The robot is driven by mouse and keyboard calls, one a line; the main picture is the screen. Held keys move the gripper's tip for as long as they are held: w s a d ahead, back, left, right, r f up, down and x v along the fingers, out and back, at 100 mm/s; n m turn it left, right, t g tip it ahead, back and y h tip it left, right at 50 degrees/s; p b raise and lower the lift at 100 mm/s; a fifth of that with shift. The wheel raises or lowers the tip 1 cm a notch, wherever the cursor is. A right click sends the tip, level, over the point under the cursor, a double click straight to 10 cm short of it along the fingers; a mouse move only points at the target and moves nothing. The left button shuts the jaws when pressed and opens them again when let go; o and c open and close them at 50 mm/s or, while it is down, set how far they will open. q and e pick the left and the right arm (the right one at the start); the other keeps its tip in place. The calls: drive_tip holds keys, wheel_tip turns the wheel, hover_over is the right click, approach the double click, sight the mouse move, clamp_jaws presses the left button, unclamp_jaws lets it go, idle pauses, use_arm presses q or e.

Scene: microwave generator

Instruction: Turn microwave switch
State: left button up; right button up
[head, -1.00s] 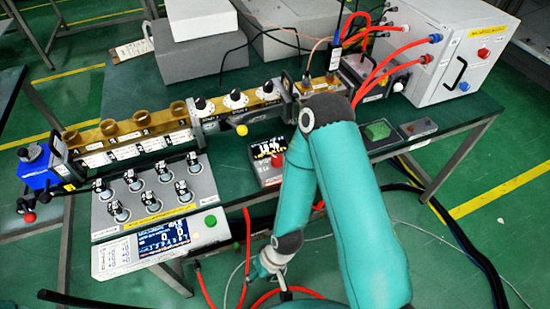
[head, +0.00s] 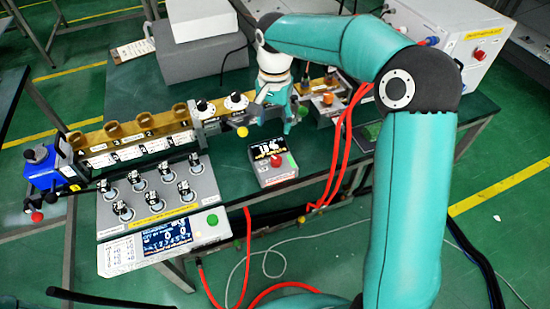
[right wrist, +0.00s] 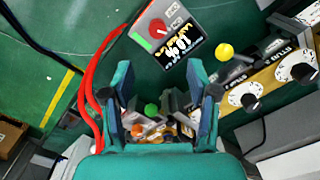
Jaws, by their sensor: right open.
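My right gripper (head: 275,120) hangs open and empty above the back of the green table, in front of the brass waveguide bar. In the right wrist view its two fingers (right wrist: 160,82) are spread apart. Black knobs on white dials sit on the bar, left of the gripper in the head view: one dial (head: 236,101) is close beside it and another (head: 205,109) farther left. In the right wrist view the dials (right wrist: 243,94) lie right of the fingers. Which part is the microwave switch I cannot tell. My left gripper is not in view.
A small display box with a red button (head: 277,160) stands in front of the gripper. A grey panel of several knobs (head: 160,192) stands at left. Red cables (head: 345,150) run at right. A white cabinet (head: 435,22) is partly hidden behind my right arm.

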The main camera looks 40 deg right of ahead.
sight(275, 159)
drive_tip(key=f+p, duration=0.1)
drive_tip(key=f, duration=1.5)
drive_tip(key=shift+d+p, duration=0.2)
drive_tip(key=shift+p, duration=0.15)
